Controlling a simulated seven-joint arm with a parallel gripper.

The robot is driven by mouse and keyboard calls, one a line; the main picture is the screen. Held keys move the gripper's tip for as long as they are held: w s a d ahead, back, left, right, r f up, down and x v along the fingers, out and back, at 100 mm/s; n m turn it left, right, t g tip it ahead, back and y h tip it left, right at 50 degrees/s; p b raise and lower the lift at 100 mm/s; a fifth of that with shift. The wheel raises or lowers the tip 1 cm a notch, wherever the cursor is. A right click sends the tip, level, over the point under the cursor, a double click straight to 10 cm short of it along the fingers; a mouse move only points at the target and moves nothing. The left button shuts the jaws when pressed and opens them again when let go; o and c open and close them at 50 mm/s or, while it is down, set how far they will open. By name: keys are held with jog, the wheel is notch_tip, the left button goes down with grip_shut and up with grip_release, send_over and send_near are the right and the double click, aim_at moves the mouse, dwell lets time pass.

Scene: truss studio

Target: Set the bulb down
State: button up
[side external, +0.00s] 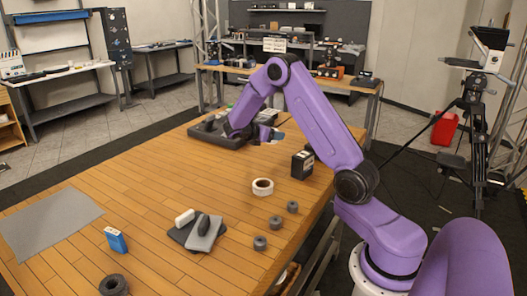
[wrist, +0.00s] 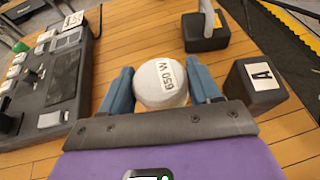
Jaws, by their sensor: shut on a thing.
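The bulb (wrist: 160,84) is a white round thing marked "650 W". In the wrist view it sits between the two blue fingers of my gripper (wrist: 161,88), which is shut on it. In the side view my gripper (side external: 276,136) is above the far part of the wooden table (side external: 130,170). The bulb is small and hard to make out there. How far it is above the table I cannot tell.
A dark control panel (wrist: 55,85) lies left of my gripper. A black box labelled "A" (wrist: 256,85) is right, and a dark block with an upright piece (wrist: 205,40) is ahead. A white roll (side external: 263,187) and grey pads (side external: 190,236) lie nearer; the table's left middle is clear.

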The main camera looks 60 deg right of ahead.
send_over(264, 158)
notch_tip(264, 158, down, 6)
jog(key=shift+f, duration=0.2)
jog(key=shift+w+f, duration=0.1)
jog(key=shift+f, duration=1.45)
jog(key=shift+f, duration=0.15)
jog(key=o, duration=1.1)
